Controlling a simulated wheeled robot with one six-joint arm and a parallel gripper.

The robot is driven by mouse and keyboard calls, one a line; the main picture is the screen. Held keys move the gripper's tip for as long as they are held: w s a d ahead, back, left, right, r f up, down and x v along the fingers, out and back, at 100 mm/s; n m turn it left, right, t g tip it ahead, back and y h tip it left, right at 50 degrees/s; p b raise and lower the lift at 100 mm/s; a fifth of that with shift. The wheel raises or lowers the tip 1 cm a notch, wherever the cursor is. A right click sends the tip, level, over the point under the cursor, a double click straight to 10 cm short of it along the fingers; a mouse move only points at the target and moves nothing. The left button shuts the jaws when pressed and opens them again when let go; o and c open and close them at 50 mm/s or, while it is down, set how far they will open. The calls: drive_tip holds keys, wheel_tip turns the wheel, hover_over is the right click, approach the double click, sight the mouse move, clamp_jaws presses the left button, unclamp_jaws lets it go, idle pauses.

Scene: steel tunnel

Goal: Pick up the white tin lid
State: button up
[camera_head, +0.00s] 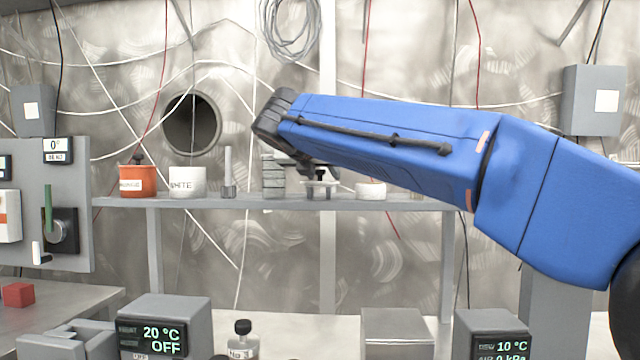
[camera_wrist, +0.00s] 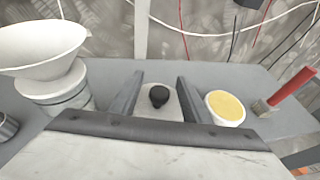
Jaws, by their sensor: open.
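The white tin lid (camera_wrist: 151,108), pale with a black knob (camera_wrist: 159,95), lies on the shelf between my gripper's fingers in the wrist view. My gripper (camera_wrist: 157,98) is open, one finger on each side of the lid, with gaps visible beside the knob. Part of the lid's near side is hidden by my gripper. In the head view my gripper (camera_head: 318,176) points down over the shelf, with the small pale lid (camera_head: 318,187) below it. The tin labelled WHITE (camera_head: 187,183) stands farther left on the shelf.
A white funnel-like bowl (camera_wrist: 38,50) on a glass jar (camera_wrist: 62,95) stands close left of my gripper. A white dish with yellow content (camera_wrist: 226,107) is close right, then a red-handled tool (camera_wrist: 288,90). An orange tin (camera_head: 137,181) stands at the shelf's left.

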drive_tip(key=shift+x, duration=1.15)
drive_tip(key=shift+c, duration=0.6)
clamp_jaws()
wheel_tip(320, 180, up, 10)
